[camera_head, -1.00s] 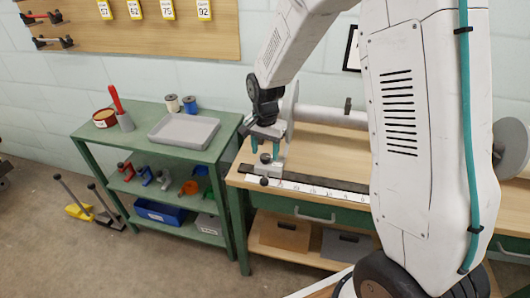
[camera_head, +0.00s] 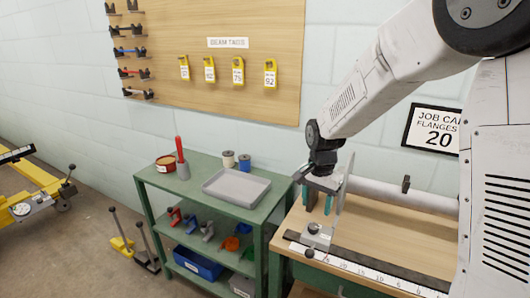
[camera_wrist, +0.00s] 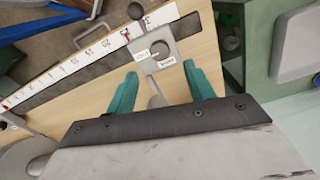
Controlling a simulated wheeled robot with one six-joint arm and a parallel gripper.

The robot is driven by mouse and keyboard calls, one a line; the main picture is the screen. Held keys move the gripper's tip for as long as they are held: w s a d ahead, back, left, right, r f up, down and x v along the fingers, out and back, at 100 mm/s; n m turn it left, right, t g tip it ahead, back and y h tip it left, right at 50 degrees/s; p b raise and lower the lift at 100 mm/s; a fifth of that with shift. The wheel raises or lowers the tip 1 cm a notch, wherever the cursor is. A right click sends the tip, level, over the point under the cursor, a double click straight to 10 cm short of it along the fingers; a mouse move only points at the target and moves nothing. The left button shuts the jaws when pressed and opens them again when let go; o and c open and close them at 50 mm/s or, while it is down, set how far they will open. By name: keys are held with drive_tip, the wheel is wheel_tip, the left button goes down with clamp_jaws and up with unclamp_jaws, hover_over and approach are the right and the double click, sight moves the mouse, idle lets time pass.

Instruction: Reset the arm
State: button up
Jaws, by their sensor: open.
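My gripper (camera_head: 321,202) is in the head view above the left end of the wooden workbench (camera_head: 378,232). Its two teal fingers are apart with nothing between them; they also show in the wrist view (camera_wrist: 162,88). A grey sliding block with a dark knob (camera_head: 315,230) sits on the ruler just below the fingertips. In the wrist view this block (camera_wrist: 156,52) lies just beyond the fingertips, and no contact shows. The white ruler (camera_head: 370,270) runs along the bench's front edge.
A roller with a round flange (camera_head: 345,185) lies close beside my gripper. A green shelf cart (camera_head: 155,180) with a grey tray (camera_head: 236,187) stands to the left. Yellow tags (camera_head: 238,72) hang on a wall board. Yellow equipment (camera_head: 38,195) stands on the floor at far left.

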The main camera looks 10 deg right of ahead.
drive_tip(key=shift+s+n, duration=0.25)
drive_tip(key=shift+n, duration=0.15)
drive_tip(key=s+d+r+n, duration=0.1)
drive_tip(key=s+r+n, duration=0.2)
drive_tip(key=s, duration=0.7)
drive_tip(key=s+r+n+t, duration=0.1)
drive_tip(key=s+r+n, duration=0.1)
drive_tip(key=s+r, duration=0.5)
drive_tip(key=s+d+r+n, duration=0.1)
drive_tip(key=s+r+n, duration=0.2)
drive_tip(key=s, duration=1)
wheel_tip(320, 180, up, 2)
drive_tip(key=shift+d+r+n, duration=0.1)
drive_tip(key=shift+d+n, duration=0.2)
